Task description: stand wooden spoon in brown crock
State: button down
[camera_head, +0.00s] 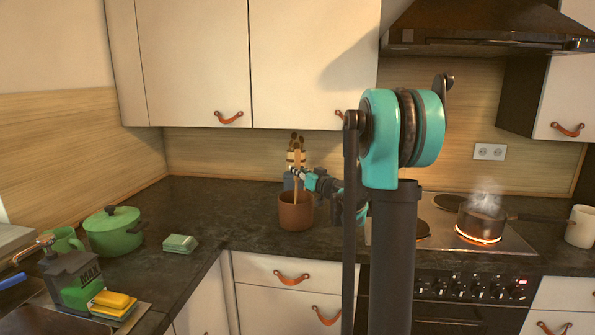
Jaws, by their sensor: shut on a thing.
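The brown crock (295,213) stands upright on the dark counter, left of the stove. The wooden spoon (296,187) is held upright by my gripper (298,174), which is shut on it just above the crock. The spoon's lower end reaches the crock's mouth in the picture. I cannot tell whether it is inside the rim or behind it. The spoon's upper part overlaps tan and dark shapes, so its outline there is unclear.
A steaming pot (480,222) sits on a glowing burner at right, with a white mug (580,226) beyond. Counter between dish and crock is clear.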

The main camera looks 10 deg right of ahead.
jog(key=shift+f, duration=0.35)
dwell(0.3)
jog(key=c, duration=1.4)
grip_release()
jog(key=v, duration=1.2)
jog(key=shift+r, duration=0.1)
jog(key=shift+r, duration=1.5)
